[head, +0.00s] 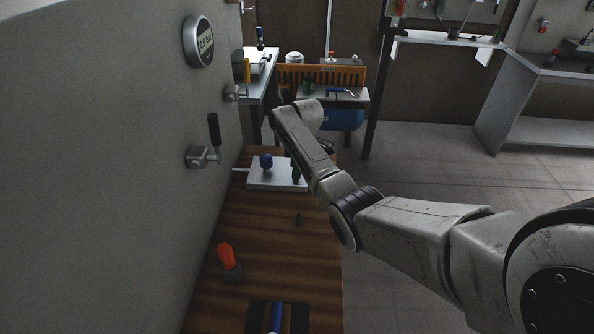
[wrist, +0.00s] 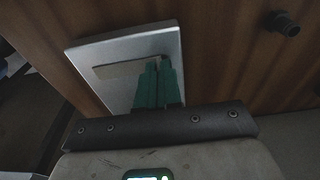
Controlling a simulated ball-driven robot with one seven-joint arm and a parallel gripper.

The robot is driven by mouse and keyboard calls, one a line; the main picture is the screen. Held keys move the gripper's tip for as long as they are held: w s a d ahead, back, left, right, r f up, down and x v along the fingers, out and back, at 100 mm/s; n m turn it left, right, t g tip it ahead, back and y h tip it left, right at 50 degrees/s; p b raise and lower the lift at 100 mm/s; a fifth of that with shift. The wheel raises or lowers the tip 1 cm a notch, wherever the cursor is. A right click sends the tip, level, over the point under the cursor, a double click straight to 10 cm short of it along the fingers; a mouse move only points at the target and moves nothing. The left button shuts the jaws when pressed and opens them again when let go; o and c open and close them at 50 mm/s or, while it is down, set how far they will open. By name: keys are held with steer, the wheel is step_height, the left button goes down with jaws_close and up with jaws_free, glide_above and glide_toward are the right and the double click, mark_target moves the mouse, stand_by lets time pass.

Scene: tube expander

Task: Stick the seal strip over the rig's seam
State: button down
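No seam can be made out. My gripper (head: 296,178) points down at the plate's right part. In the wrist view its green fingers (wrist: 158,62) are side by side with almost no gap, their tips at the strip's right end. They hide what lies beneath them.
A small dark fitting (head: 299,219) stands on the bench (head: 255,215). An orange-red part (head: 226,255) and a blue-handled item (head: 276,316) are nearer. A wall lever (head: 214,135) and gauge (head: 199,42) are left. Bare wood lies between these things.

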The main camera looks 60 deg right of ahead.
steer(key=c, duration=1.2)
jaws_free()
steer(key=shift+c, duration=0.2)
step_height(320, 180, up, 11)
steer(key=s+b, duration=0.1)
steer(key=shift+d+f, duration=0.2)
steer(key=shift+s, duration=0.15)
